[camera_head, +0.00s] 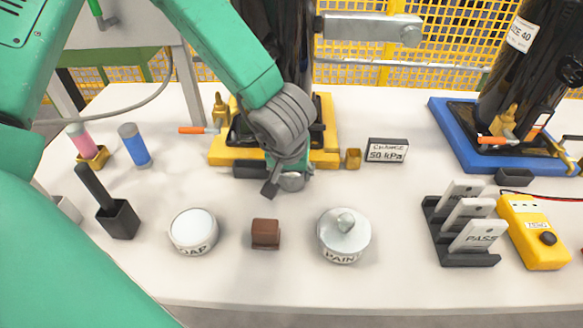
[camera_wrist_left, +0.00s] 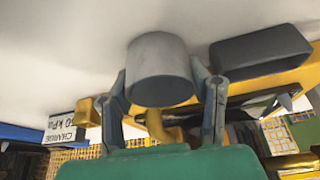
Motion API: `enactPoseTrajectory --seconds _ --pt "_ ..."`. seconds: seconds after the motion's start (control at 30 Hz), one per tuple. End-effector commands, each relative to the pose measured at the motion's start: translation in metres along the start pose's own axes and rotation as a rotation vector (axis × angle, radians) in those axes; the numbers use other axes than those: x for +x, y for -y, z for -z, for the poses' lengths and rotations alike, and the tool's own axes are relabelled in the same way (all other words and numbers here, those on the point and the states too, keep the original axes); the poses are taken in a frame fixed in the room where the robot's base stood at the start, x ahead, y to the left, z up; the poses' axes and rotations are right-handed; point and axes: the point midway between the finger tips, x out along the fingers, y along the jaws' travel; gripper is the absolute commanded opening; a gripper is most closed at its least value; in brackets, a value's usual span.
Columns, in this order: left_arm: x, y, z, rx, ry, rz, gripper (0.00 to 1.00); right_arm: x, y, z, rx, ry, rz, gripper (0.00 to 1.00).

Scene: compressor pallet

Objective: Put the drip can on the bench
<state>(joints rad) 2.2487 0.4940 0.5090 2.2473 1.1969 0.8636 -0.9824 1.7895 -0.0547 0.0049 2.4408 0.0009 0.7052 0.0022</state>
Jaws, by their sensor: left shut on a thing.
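The drip can is a plain grey cylinder (camera_wrist_left: 158,62) between the two fingers of my left gripper (camera_wrist_left: 162,88) in the left wrist view. The fingers are shut on its sides. In the head view my left gripper (camera_head: 284,178) is at the front edge of the yellow pallet, and only a little of the can (camera_head: 292,182) shows under it. The white bench top (camera_head: 380,280) lies around and below. I cannot tell whether the can touches the bench. My right gripper is not in view.
The yellow pallet (camera_head: 327,115) stands just behind, with a dark tray (camera_head: 250,171) at its front. A charge sign (camera_head: 387,150) is to the right. A white-lidded jar (camera_head: 193,230), a brown block (camera_head: 265,234) and a knobbed tin (camera_head: 343,238) stand in front.

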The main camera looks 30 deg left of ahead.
Motion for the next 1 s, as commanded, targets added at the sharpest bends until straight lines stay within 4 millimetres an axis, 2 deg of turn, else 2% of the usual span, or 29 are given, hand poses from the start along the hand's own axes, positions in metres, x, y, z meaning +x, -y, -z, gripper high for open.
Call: enactPoseTrajectory --seconds 0.37,0.4,0.43,1.0 --pt "0.0018 0.0013 -0.0013 -0.001 0.006 -0.002 0.16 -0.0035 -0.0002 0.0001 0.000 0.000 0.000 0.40" --pt "0.0019 0.0018 -0.0012 -0.002 0.006 -0.003 0.58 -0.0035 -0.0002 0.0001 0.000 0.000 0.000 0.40" --pt "0.0019 0.0021 -0.0012 -0.002 0.006 -0.003 0.69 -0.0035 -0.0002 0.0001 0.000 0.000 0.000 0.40" --pt "0.0004 0.0002 -0.0013 0.000 0.003 -0.001 0.69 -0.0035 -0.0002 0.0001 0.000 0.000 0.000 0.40"
